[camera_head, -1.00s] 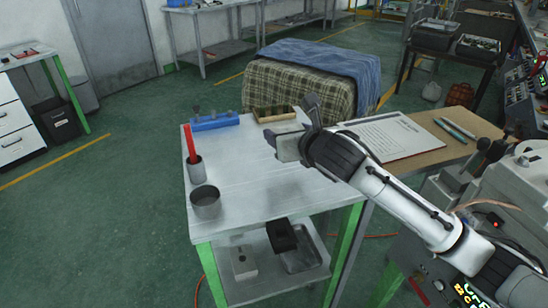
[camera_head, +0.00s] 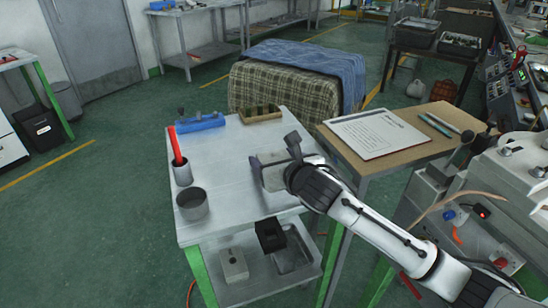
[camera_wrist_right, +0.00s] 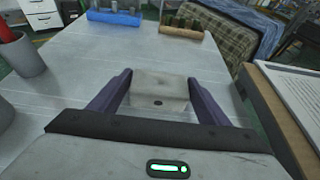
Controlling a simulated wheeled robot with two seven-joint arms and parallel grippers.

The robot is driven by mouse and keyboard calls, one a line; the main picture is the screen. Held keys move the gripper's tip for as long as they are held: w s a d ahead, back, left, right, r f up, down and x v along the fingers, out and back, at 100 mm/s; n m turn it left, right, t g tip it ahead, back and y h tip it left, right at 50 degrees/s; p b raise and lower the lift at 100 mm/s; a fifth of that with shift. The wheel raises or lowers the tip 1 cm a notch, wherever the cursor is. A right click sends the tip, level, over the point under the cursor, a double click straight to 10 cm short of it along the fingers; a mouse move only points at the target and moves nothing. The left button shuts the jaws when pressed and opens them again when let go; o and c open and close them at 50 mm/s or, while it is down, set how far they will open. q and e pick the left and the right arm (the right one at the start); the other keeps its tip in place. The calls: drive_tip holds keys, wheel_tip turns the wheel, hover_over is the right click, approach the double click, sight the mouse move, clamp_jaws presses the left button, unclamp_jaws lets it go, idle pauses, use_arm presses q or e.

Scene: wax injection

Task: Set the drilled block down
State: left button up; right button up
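The drilled block (camera_wrist_right: 160,88) is a pale grey block with a small dark hole in its near face. In the right wrist view it sits between the two purple fingers of my right gripper (camera_wrist_right: 160,92), which touch its left and right sides. In the head view the block (camera_head: 272,179) shows at the end of my right gripper (camera_head: 268,174), over the right part of the light grey table (camera_head: 235,160). It is at or just above the tabletop; I cannot tell if it touches. My left gripper is not in view.
A grey cup with a red stick (camera_head: 182,174) and a round grey pot (camera_head: 193,204) stand at the table's left. A blue rack (camera_head: 201,123) and a wooden tray (camera_head: 246,118) stand at the back. A brown board with a paper (camera_head: 375,135) lies right. The table's middle is clear.

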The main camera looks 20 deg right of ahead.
drive_tip(key=shift+o, duration=0.9)
drive_tip(key=shift+s+r, duration=0.1)
drive_tip(key=shift+r, duration=0.1)
drive_tip(key=v, duration=1.1)
drive_tip(key=shift+s+r+p, duration=0.1)
drive_tip(key=shift+s+p, duration=0.25)
drive_tip(key=shift+s, duration=0.05)
